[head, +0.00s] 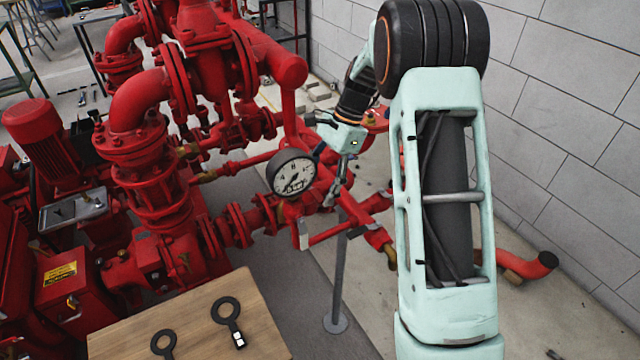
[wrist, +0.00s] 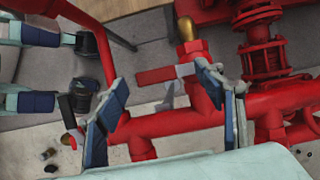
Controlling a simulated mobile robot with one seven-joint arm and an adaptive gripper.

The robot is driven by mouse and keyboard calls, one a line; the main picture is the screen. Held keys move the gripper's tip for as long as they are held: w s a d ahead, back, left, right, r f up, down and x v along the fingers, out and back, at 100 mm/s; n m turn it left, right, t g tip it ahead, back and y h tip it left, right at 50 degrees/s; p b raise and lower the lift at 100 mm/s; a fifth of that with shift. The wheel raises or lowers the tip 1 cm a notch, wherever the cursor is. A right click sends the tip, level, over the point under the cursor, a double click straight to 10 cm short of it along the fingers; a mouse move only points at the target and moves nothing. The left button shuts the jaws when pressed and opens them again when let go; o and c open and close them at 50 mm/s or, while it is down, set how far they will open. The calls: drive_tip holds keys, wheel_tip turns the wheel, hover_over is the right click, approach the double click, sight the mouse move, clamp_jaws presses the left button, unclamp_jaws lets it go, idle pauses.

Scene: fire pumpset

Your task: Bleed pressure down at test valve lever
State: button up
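My gripper (wrist: 163,84) is open in the wrist view, its two blue-padded fingers wide apart. In the head view my gripper (head: 340,182) hangs among the red pipes, just right of a round pressure gauge (head: 292,173) with a white dial. I cannot make out the lever clearly in the head view. The gauge reading is too small to tell.
Red pumps and pipes (head: 150,180) fill the left and middle. A wooden table (head: 185,315) with two dark ring-ended tools stands in front. A grey post (head: 337,280) rises below my gripper. A block wall (head: 560,110) bounds the right, with a pipe stub (head: 530,266) near the floor.

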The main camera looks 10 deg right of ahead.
drive_tip(key=shift+d+r, duration=0.1)
drive_tip(key=v, duration=1.1)
drive_tip(key=shift+r, duration=0.4)
drive_tip(key=shift+w+d, duration=0.1)
